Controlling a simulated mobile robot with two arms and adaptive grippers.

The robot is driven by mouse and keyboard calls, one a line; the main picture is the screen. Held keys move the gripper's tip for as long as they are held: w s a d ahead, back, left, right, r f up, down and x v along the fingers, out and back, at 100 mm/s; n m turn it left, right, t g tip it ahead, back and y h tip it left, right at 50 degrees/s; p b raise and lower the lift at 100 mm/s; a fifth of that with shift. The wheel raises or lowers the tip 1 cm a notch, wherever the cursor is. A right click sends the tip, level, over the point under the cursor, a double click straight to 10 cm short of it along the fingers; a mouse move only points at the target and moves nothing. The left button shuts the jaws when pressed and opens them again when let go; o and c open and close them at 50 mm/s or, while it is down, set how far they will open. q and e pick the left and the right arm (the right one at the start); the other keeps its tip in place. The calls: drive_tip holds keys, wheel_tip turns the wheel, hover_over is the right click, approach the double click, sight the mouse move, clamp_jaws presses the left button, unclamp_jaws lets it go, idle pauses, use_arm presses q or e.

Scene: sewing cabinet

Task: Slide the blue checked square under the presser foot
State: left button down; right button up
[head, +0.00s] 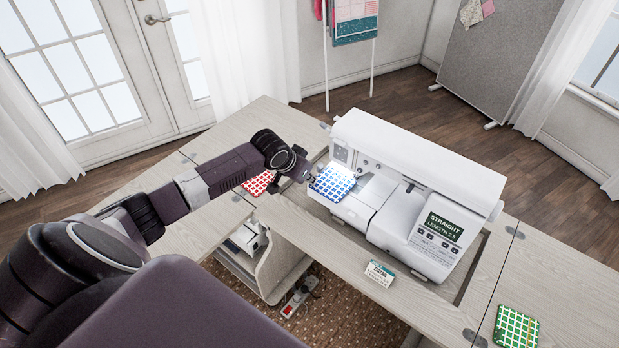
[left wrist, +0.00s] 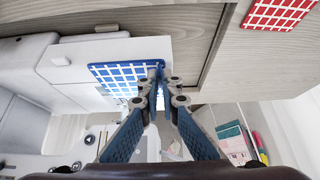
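The blue checked square (head: 333,183) lies on the left end of the white sewing machine's bed (head: 352,209), below the lit needle area. It also shows in the left wrist view (left wrist: 118,74). My left gripper (head: 307,178) is at the square's left edge. In the left wrist view its fingertips (left wrist: 160,82) are together, pinching a corner of the square. The sewing machine (head: 420,185) stands in the cabinet's cutout, its screen reading "STRAIGHT LENGTH 2.5". The presser foot is too small and hidden to make out. My right gripper is not in view.
A red checked square (head: 259,183) lies on the cabinet top (head: 225,215), partly behind my left arm. A green checked square (head: 516,327) lies at the front right. A small labelled box (head: 379,273) sits near the front edge. The right-hand top is mostly clear.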

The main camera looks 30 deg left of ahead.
use_arm(q)
drive_tip(key=shift+w, duration=0.1)
drive_tip(key=shift+w, duration=0.15)
idle(0.4)
drive_tip(key=shift+w, duration=0.6)
drive_tip(key=shift+w+d, duration=0.1)
drive_tip(key=shift+w, duration=0.15)
drive_tip(key=shift+w, duration=0.15)
drive_tip(key=shift+w+d+b, duration=0.1)
drive_tip(key=shift+w+b, duration=0.35)
drive_tip(key=shift+w, duration=0.25)
drive_tip(key=shift+p, duration=0.3)
drive_tip(key=c, duration=2.1)
unclamp_jaws()
